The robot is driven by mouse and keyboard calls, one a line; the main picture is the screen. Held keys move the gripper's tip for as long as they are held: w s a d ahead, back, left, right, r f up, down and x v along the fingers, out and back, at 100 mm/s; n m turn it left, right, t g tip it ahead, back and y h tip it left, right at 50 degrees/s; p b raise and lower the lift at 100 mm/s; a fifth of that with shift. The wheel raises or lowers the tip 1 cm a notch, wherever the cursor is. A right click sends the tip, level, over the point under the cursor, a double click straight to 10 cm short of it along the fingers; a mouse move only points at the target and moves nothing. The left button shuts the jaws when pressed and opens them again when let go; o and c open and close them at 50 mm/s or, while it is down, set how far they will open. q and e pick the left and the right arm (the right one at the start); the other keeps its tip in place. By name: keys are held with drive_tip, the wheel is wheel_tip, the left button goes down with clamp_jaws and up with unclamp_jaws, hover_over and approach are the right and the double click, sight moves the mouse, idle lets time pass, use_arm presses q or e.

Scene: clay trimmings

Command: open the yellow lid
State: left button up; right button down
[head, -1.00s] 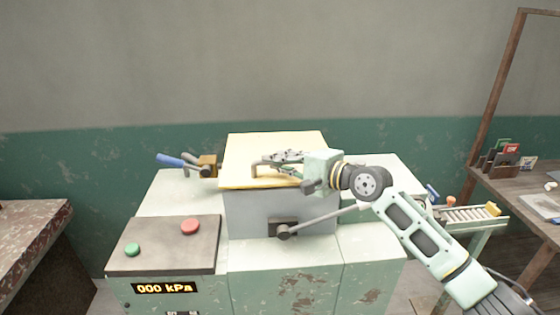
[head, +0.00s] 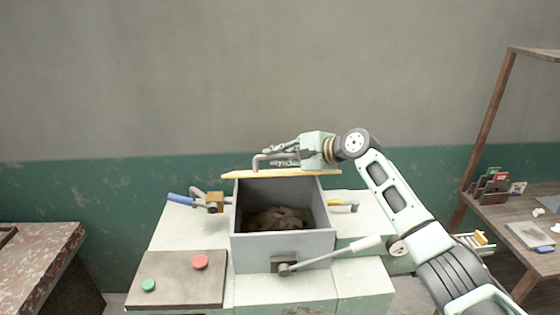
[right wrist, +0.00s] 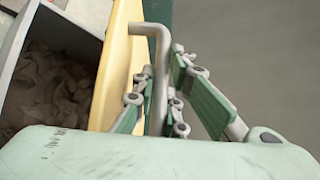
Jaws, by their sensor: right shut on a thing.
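The yellow lid (head: 283,174) stands raised at the back of the grey box (head: 283,243), seen nearly edge-on in the head view. Clay trimmings (head: 276,219) lie inside the open box. My right gripper (head: 276,158) is at the lid's upper edge and is shut on the lid's grey bar handle. In the right wrist view the bent handle (right wrist: 157,60) runs between the fingers, beside the yellow lid (right wrist: 116,62). The trimmings (right wrist: 55,95) show at the left there. My left gripper is not in view.
A lever with a white grip (head: 366,243) sticks out to the right from the box front. A blue-handled valve (head: 181,199) is at the left of the box. A panel (head: 177,275) with red and green buttons is at the front left. Shelving (head: 516,205) stands at the right.

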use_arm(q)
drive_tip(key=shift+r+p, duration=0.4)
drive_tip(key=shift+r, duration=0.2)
